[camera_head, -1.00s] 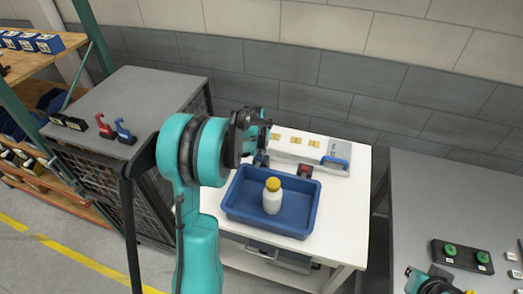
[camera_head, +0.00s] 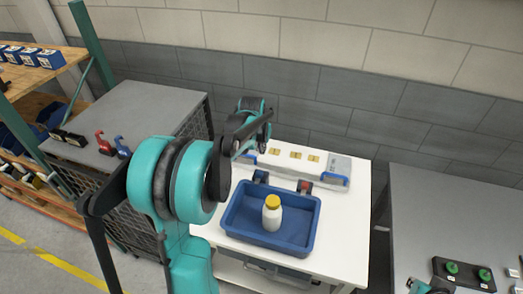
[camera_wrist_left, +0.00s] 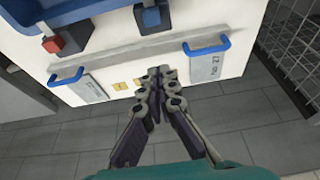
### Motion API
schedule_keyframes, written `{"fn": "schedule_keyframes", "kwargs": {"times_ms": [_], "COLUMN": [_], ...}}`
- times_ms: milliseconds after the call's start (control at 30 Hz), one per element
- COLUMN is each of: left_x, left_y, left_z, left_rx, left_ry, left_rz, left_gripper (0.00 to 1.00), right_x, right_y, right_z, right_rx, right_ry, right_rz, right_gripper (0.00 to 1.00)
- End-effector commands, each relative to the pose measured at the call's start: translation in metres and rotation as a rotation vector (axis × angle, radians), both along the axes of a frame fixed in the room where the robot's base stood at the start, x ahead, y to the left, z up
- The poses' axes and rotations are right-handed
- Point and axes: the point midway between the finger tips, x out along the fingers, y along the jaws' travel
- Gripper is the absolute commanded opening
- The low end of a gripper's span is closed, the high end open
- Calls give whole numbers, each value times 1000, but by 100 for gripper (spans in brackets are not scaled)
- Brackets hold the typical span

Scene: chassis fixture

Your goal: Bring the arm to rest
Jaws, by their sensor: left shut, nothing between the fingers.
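My left arm comes in from the left. Its gripper (camera_head: 262,124) is above and behind the back edge of the white table, clear of everything on it. In the left wrist view the two fingers (camera_wrist_left: 158,73) are together with nothing between them, in front of the table's edge and the grey floor. At the bottom right of the head view a small teal and black piece of my right arm shows; its fingers cannot be made out.
A blue tray (camera_head: 236,221) on the white table (camera_head: 345,230) holds a white bottle (camera_head: 272,217) with a yellow cap. A strip with yellow labels and blue handles lies behind it. A grey cabinet (camera_head: 140,105) stands left, a grey table (camera_head: 430,215) right.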

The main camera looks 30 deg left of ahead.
Motion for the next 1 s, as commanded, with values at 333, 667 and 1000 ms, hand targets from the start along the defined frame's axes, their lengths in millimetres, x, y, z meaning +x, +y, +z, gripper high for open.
{"fn": "schedule_keyframes", "kwargs": {"times_ms": [333, 667, 1000], "left_x": [0, -41, -152], "left_y": [0, -55, -151], "left_z": [0, 13, -3], "left_rx": [0, 17, 36], "left_ry": [0, -51, -177], "left_rz": [0, -48, -154], "left_gripper": [0, 0, 0], "right_x": [0, 0, 0], "right_y": [0, 0, 0], "right_z": [0, -25, -72], "right_rx": [0, 0, 0], "right_ry": [0, 0, 0], "right_rz": [0, 0, 0], "right_gripper": [0, 0, 0]}}
